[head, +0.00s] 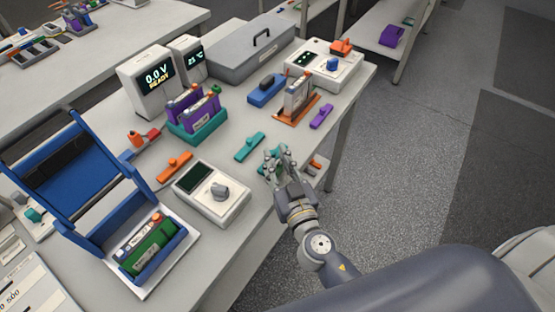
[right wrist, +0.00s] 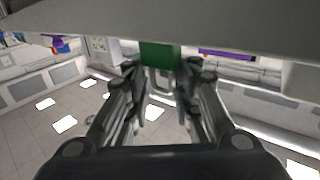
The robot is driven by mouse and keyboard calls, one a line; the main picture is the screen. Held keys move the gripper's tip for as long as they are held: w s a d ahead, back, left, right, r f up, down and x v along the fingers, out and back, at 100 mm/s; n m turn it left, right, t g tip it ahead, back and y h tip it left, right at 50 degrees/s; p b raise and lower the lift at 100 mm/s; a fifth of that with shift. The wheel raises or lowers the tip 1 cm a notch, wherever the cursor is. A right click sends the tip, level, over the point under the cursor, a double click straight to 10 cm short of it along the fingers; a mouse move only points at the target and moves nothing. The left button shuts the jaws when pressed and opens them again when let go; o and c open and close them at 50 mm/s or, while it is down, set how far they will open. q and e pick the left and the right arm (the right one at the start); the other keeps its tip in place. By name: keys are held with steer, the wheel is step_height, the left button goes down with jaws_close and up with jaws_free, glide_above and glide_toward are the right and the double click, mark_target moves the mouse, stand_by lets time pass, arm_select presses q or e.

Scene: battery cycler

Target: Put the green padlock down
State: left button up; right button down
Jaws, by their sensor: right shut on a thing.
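My right gripper (head: 279,163) is at the right-hand front edge of the grey table in the head view. It is shut on the green padlock (right wrist: 160,55). In the right wrist view the padlock's green body and grey shackle show between the fingers (right wrist: 160,75). A pale grey surface runs across the top of that view, very close to the padlock; I cannot tell whether they touch. In the head view the fingers mostly hide the padlock. My left gripper is not in view.
On the table (head: 152,202), a teal bar (head: 250,146) and a white instrument with a knob (head: 211,192) lie left of the gripper. An orange stand (head: 297,108) and a purple bar (head: 321,116) are behind it. Some bare tabletop shows between them.

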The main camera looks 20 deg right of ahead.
steer(key=c, duration=1.3)
jaws_free()
steer(key=shift+f, duration=0.1)
